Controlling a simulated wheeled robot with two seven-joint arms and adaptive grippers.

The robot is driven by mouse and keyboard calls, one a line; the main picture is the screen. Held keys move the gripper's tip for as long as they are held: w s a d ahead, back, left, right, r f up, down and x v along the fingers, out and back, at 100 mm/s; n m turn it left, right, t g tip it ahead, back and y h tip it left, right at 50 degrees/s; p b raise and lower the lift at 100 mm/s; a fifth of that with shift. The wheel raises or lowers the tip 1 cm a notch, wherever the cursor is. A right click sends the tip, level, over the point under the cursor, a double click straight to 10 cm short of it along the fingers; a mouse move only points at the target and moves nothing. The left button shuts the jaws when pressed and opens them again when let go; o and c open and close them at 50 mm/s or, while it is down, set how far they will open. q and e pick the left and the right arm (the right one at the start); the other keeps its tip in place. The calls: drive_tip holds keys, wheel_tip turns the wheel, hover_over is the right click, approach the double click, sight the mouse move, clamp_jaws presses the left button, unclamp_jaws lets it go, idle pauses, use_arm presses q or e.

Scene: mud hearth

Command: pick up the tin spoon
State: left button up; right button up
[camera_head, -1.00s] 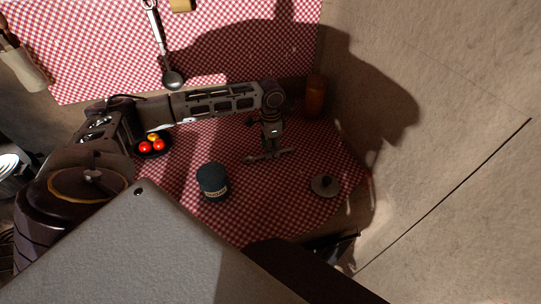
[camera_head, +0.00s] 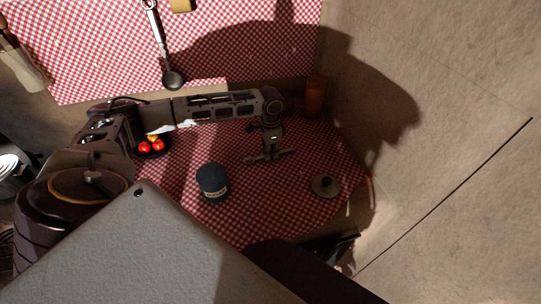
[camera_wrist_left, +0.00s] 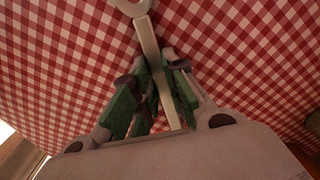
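The tin spoon (camera_wrist_left: 150,45) shows in the left wrist view as a pale handle with a rounded part cut off by the top edge. The handle runs down between the green-padded fingers of my left gripper (camera_wrist_left: 158,65). The fingers lie close on both sides of it; whether both press on it is unclear. In the head view my left gripper (camera_head: 268,155) points down, low over the checked cloth, and the spoon cannot be made out clearly there. My right gripper is not in view.
A dark labelled tin (camera_head: 213,183) stands left of the gripper and a round lid (camera_head: 325,186) lies to its right. A bowl's tomatoes (camera_head: 151,146) sit left, under my arm. An orange-brown jar (camera_head: 315,96) stands behind. A ladle (camera_head: 165,50) hangs on the back cloth.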

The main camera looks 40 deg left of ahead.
use_arm(q)
clamp_jaws()
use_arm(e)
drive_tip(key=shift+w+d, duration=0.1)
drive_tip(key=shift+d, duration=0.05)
use_arm(q)
drive_tip(key=shift+r, duration=0.85)
wheel_tip(320, 180, up, 7)
drive_tip(key=shift+f+p, duration=0.1)
drive_tip(key=shift+p, duration=0.35)
drive_tip(key=shift+r, duration=0.8)
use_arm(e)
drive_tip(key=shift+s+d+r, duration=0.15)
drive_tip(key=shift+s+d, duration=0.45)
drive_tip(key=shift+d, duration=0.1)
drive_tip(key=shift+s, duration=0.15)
